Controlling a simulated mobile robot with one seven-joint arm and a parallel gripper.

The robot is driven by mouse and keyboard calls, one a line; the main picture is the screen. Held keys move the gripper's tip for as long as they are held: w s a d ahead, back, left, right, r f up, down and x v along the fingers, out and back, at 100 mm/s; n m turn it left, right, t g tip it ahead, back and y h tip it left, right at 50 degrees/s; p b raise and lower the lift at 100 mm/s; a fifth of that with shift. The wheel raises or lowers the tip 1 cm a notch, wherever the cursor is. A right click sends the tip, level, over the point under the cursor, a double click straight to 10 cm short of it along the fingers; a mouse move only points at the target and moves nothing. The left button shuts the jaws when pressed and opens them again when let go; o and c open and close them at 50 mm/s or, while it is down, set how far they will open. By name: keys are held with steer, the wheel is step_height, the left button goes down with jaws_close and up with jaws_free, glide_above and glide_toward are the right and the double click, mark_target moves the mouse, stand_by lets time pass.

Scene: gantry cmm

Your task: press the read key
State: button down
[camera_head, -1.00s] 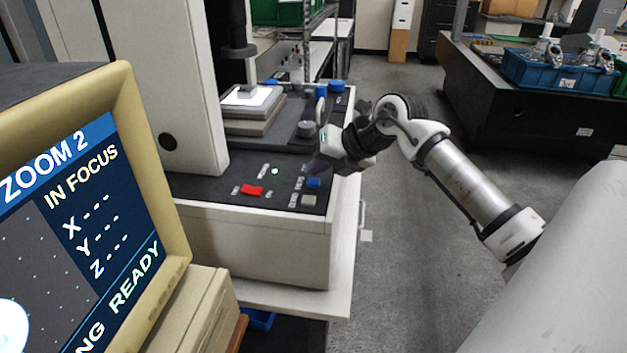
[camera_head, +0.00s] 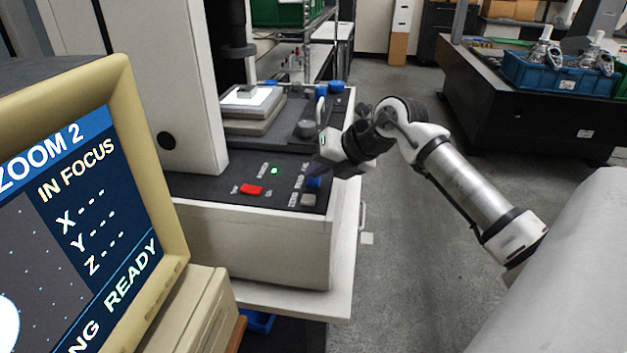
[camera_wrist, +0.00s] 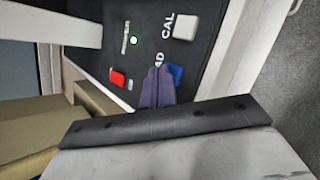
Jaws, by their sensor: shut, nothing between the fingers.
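The blue key (camera_head: 314,182) sits on the dark control panel at the right front of the machine. It also shows in the wrist view (camera_wrist: 176,74), partly covered by my fingers; the label beside it is half hidden, with a "D" legible, so it appears to be the read key. My gripper (camera_head: 317,168) is shut and empty, its dark fingers pointing down just above and behind the blue key. In the wrist view the shut fingertips (camera_wrist: 158,68) lie beside the blue key, over its label. I cannot tell whether they touch the panel.
A red key (camera_head: 251,189), a grey key (camera_head: 309,200) and a lit green lamp (camera_head: 274,170) share the panel. A white key (camera_wrist: 185,26) stands by the "CAL" label. The monitor (camera_head: 178,200) reads "READY". Open floor (camera_head: 400,260) lies right of the machine.

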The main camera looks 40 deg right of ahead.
mark_target(319, 182)
steer(key=shift+f+b, duration=0.3)
steer(key=shift+r, duration=0.1)
stand_by(0.5)
steer(key=shift+r+p, duration=0.3)
steer(key=shift+r, duration=0.4)
steer(key=shift+r, duration=0.1)
steer(key=shift+r+p, duration=1.35)
steer(key=shift+r, duration=1.1)
steer(key=shift+f, duration=0.1)
